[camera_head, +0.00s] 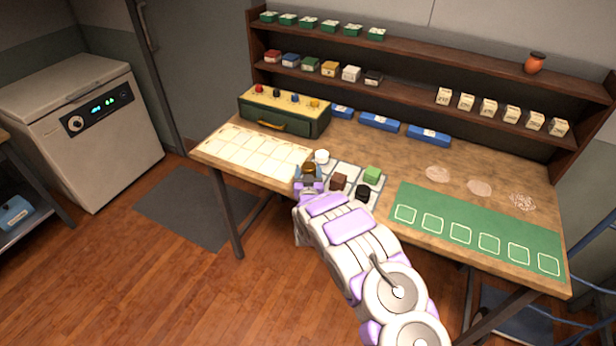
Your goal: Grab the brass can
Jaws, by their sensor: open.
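The brass can (309,168) is a small brown-gold cylinder near the front edge of the wooden table, on the left side of a pale gridded mat (341,170). My gripper (309,179) is right at the can, its jaws open on the near side of it. The lower part of the can is hidden by the gripper, so I cannot tell whether the can sits between the fingers or touches them. A white can (322,156) stands just behind and to the right of it.
A brown cube (339,181), a black can (363,192) and a green cube (372,174) stand to the right on the mat. A cream card sheet (255,150) lies left, a green mat (480,232) right. A green box (284,112) and blue packs (379,122) stand behind.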

